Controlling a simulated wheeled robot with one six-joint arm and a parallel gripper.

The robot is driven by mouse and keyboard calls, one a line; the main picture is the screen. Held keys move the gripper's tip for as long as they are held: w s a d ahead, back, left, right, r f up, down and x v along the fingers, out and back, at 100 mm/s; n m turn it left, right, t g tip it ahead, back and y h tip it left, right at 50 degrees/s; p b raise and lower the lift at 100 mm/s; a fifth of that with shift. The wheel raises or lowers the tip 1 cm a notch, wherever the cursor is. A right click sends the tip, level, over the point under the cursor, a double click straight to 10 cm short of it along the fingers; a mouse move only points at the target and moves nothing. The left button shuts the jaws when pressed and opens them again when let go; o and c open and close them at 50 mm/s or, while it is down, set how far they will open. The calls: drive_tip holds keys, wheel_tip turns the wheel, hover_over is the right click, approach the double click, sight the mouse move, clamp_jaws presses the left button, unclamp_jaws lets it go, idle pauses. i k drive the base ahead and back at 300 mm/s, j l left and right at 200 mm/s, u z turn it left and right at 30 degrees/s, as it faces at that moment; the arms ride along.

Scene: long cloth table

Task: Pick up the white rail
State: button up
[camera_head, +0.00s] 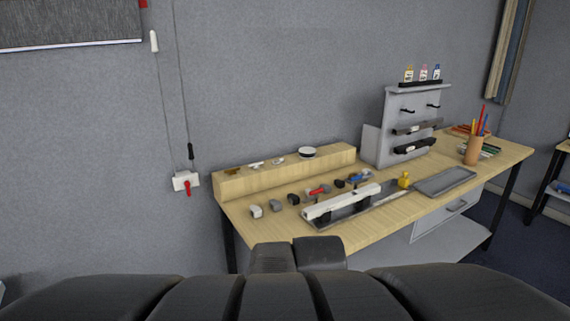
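The white rail (342,201) is a long, pale bar near the front middle of the wooden table (290,232). It lies at a slant, its right end farther back, on dark supports above a grey tray (372,211). Nothing is seen holding it. My gripper cannot be made out in this view. Dark parts that seem to be my own body fill the bottom edge, in front of the table and apart from the rail.
Several small dark and grey parts sit behind and left of the rail. A yellow object (404,180) stands by its right end. A wooden ledge (290,176) runs along the back. A grey rack (383,150), pencil cup (472,151) and empty grey tray (445,182) are right.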

sight(316, 209)
drive_tip(key=i+l+z, duration=0.35)
drive_tip(key=i+l, duration=0.35)
drive_tip(key=i+l+z, duration=0.3)
drive_tip(key=i+l, duration=0.25)
drive_tip(key=i, duration=0.2)
